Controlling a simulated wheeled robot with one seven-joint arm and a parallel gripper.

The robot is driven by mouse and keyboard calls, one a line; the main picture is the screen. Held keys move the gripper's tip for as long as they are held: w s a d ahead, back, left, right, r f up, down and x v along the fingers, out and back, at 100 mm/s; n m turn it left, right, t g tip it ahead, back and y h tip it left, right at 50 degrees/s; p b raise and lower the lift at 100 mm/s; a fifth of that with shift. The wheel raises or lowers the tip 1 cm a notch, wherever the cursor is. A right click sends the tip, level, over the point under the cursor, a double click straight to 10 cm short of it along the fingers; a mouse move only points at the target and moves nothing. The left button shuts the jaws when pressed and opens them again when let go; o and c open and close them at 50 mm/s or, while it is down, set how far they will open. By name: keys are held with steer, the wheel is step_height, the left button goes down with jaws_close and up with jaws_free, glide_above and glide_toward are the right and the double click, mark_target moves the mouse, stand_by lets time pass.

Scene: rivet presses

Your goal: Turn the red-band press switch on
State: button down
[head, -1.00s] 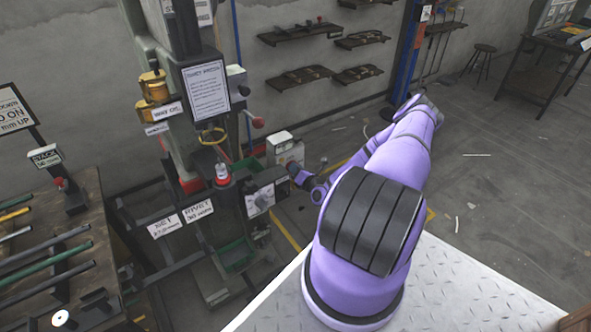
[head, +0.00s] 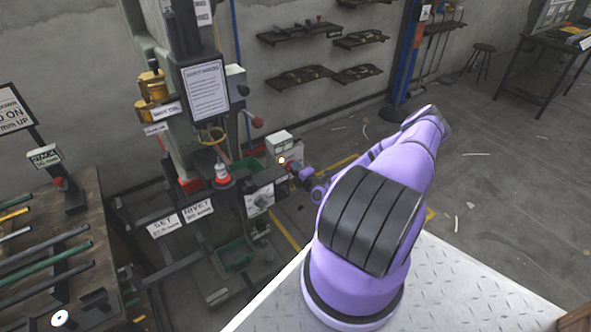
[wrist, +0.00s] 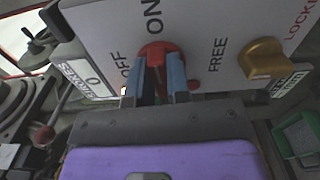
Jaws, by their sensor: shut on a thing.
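The press (head: 205,90) with a red band at its lower front stands at the left in the head view. In the wrist view a white switch panel (wrist: 215,25) carries a red knob (wrist: 153,49) beside the words OFF and ON. My gripper (wrist: 158,72) is shut on this red knob, with one blue finger on each side. The fingers hide part of the knob, and I cannot tell exactly which word it points to. In the head view my gripper (head: 298,173) is small, at the box right of the press.
A yellow knob (wrist: 262,58) marked FREE and LOCKED sits right of the red one on the same panel. A control box with a dial (head: 260,200) and a green bin (head: 236,254) are near the press. A workbench (head: 75,225) with rods stands at left.

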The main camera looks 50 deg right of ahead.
steer(key=shift+m, duration=0.4)
steer(key=c, duration=1.1)
jaws_free()
steer(key=v, duration=1.1)
